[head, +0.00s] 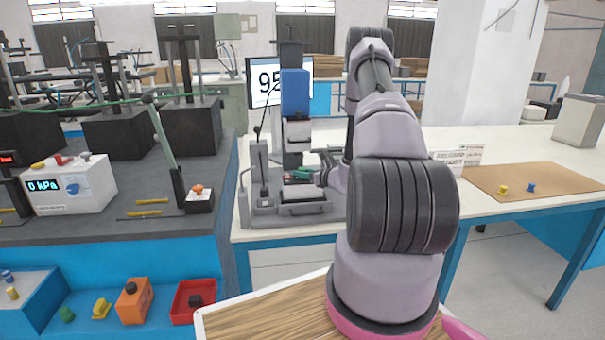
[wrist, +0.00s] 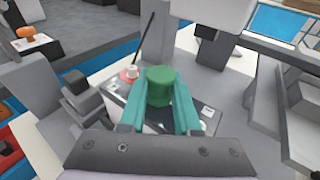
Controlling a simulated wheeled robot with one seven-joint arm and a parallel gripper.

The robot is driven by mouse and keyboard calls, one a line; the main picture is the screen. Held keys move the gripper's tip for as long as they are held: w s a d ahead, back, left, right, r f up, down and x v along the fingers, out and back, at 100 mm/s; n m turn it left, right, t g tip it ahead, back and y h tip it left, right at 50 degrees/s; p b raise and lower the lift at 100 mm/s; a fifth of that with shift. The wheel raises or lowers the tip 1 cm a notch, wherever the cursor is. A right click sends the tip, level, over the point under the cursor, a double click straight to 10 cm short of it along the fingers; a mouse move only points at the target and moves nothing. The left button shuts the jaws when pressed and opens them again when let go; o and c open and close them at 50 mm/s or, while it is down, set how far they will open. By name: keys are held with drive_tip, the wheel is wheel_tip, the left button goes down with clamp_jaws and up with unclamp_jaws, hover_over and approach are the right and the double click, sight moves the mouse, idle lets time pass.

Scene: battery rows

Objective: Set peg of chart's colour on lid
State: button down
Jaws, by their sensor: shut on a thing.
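My gripper (wrist: 160,103) is shut on a green peg (wrist: 160,85), a round-topped cylinder held upright between its teal fingers in the wrist view. Below the peg is a dark plate (wrist: 118,92) with small white and red parts. I cannot tell whether the peg touches it, or whether this plate is the lid. In the head view my gripper (head: 303,173) is over the grey bench machine (head: 290,213), mostly hidden by its parts and my arm. A small white card with print (head: 460,157) stands on the white table; its colours are too small to read.
A yellow peg (head: 503,189) and a blue peg (head: 531,188) stand on a brown mat (head: 555,178) at right. A column and a screen (head: 264,85) rise behind my gripper. A lever (head: 165,145) stands at left, above a red tray (head: 178,312) and an orange box (head: 132,303).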

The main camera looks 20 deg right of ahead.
drive_tip(key=c, duration=0.6)
unclamp_jaws()
drive_tip(key=shift+f, duration=0.1)
